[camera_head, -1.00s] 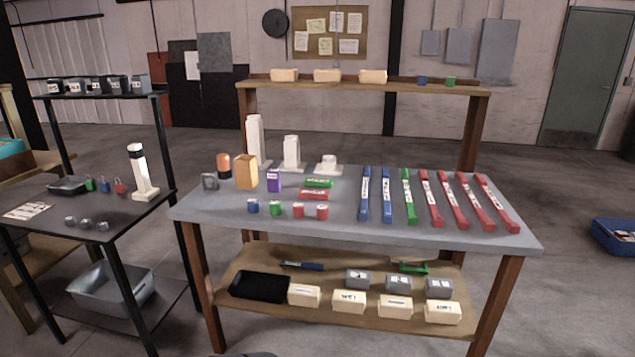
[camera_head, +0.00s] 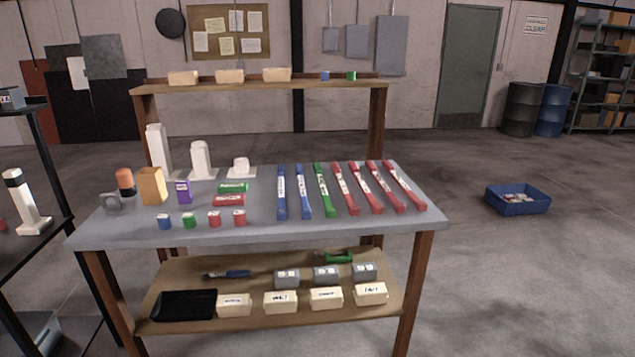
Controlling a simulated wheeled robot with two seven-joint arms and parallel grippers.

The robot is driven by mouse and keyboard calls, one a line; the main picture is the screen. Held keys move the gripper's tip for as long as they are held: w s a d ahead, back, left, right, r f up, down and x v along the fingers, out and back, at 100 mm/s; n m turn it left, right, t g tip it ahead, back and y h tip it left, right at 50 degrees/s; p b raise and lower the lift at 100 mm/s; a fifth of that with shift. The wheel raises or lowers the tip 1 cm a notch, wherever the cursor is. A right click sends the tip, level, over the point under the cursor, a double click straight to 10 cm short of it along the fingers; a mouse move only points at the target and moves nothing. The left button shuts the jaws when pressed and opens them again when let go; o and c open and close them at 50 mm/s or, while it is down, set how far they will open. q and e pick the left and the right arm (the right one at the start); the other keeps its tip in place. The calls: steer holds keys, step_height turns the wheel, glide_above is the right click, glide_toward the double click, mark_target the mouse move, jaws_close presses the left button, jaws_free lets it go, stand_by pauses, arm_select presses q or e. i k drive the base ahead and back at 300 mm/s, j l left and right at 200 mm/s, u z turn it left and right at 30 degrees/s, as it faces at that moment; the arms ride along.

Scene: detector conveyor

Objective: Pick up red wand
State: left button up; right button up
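Several red wands lie side by side at the right end of the grey tabletop, each a flat bar with a white label. The leftmost red wand (camera_head: 346,189) lies beside a green wand (camera_head: 324,191). The rightmost red wand (camera_head: 405,185) is nearest the table's right edge. Two blue wands (camera_head: 281,192) lie left of the green one. All the wands rest apart on the table (camera_head: 262,231). Neither of my grippers shows in the head view.
Small red, green and blue cans (camera_head: 214,219) stand along the front left of the tabletop. White stands (camera_head: 200,160) and an orange box (camera_head: 152,186) stand behind. A blue bin (camera_head: 518,204) sits on the floor at right. The floor between is clear.

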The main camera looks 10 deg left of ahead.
mark_target(376, 208)
steer(key=i+l+z, duration=0.55)
steer(key=i+z, duration=0.35)
steer(key=i, duration=0.15)
steer(key=i+z, duration=0.45)
steer(key=i, duration=0.15)
steer(key=i+l, duration=0.1)
steer(key=i, duration=0.6)
steer(key=i+l, duration=0.1)
steer(key=i, duration=0.65)
steer(key=i+j+u, duration=0.1)
steer(key=i+u, duration=0.15)
steer(key=u, duration=0.15)
steer(key=i+u, duration=0.55)
steer(key=u, duration=0.2)
steer(key=i+l+u, duration=0.2)
steer(key=u, duration=0.2)
